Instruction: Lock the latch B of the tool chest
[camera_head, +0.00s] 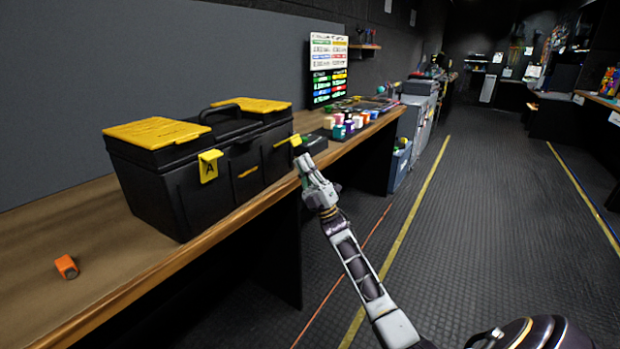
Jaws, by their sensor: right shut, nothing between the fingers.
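The black tool chest (230,185) stands on the wooden bench, with yellow lid panels and a dark carry handle on top. A yellow latch marked A (209,166) is on the left of its front. A second yellow latch (290,141), by its place latch B, is at the front's right end; its letter cannot be read, and I cannot tell whether it is locked. My right gripper (303,161) is shut and empty, just below and to the right of this second latch. I cannot tell whether they touch. My left gripper is not in view.
An orange block (67,267) lies on the wooden bench (110,235) left of the chest. Beyond the chest are a small dark box (314,143), several coloured jars (345,124) and a screen (328,70). The aisle floor (470,220) to the right is clear.

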